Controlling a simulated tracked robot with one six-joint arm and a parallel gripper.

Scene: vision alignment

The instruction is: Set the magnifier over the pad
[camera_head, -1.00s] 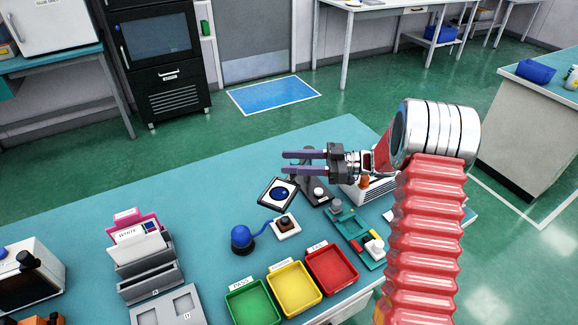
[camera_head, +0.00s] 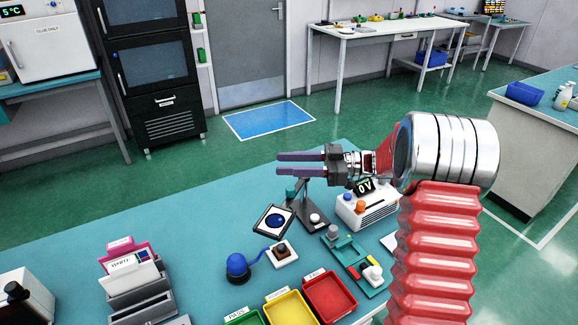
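My gripper (camera_head: 278,163) is open and empty. Its two purple fingers point left, with a clear gap between them, above the far part of the teal bench. A dark stand (camera_head: 305,216) with a small white knob is below the fingers. A black square frame with a white border and a blue disc (camera_head: 275,221) is beside the stand at its left. It may be the magnifier, but I cannot tell whether it joins the stand. A white pad with a brown block on it (camera_head: 283,261) lies just in front. I cannot tell for certain that this is the task's pad.
A blue dome (camera_head: 237,266) with a blue cable stands left of the white pad. Green, yellow (camera_head: 291,305) and red (camera_head: 329,295) trays line the front. A green fixture (camera_head: 360,268) and a white meter box (camera_head: 368,208) are at right. The bench's left far area is clear.

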